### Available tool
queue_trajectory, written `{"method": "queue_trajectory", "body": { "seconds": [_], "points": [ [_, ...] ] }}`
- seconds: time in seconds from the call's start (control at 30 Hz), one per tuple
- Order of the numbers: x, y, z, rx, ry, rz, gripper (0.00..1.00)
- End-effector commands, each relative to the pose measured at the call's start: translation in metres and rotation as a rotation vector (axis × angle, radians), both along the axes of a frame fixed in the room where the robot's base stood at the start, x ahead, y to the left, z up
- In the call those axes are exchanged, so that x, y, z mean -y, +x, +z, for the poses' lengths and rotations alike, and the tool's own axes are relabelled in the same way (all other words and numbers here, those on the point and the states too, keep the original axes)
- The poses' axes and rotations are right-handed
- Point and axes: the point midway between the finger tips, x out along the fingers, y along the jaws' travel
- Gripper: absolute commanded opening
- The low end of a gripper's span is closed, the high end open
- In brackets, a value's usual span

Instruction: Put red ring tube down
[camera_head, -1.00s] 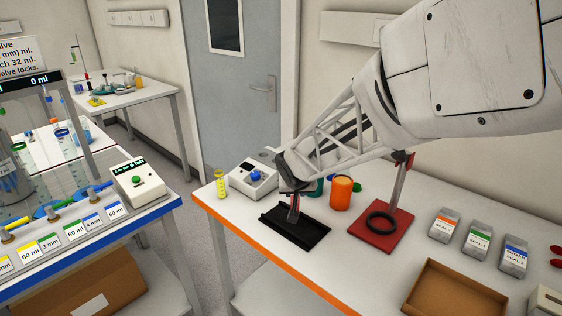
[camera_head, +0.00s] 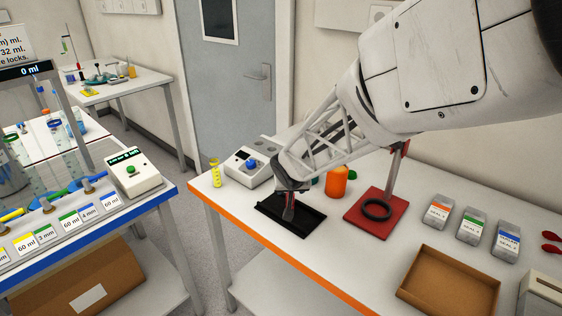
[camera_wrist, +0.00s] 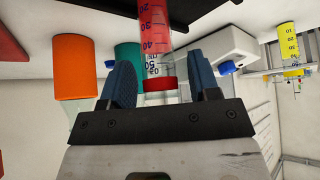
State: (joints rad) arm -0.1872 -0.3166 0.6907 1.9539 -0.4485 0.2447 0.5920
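The red ring tube (camera_wrist: 154,32) is clear with a scale, red contents and a red ring near its end. It lies between the blue fingers of my gripper (camera_wrist: 163,83) in the wrist view. A gap shows on each side of the tube, so the fingers look open around it. In the head view my gripper (camera_head: 287,205) is low over the black tray (camera_head: 308,222), and only a bit of red shows at its fingers. The tube's far end is cut off in the wrist view, so I cannot tell exactly how it rests.
An orange container (camera_head: 337,182) and a red stand (camera_head: 370,215) with a black ring are to the right. A grey device (camera_head: 252,166) and a yellow cylinder (camera_head: 215,173) are to the left. A cardboard box (camera_head: 450,282) and several seal packs (camera_head: 470,229) stand further right.

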Motion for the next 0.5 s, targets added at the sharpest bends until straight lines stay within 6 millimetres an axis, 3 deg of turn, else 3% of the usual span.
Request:
{"method": "queue_trajectory", "body": {
  "seconds": [0.5],
  "points": [
    [0.0,-0.0038,0.0082,0.001,0.0,0.0,0.56]
  ]
}}
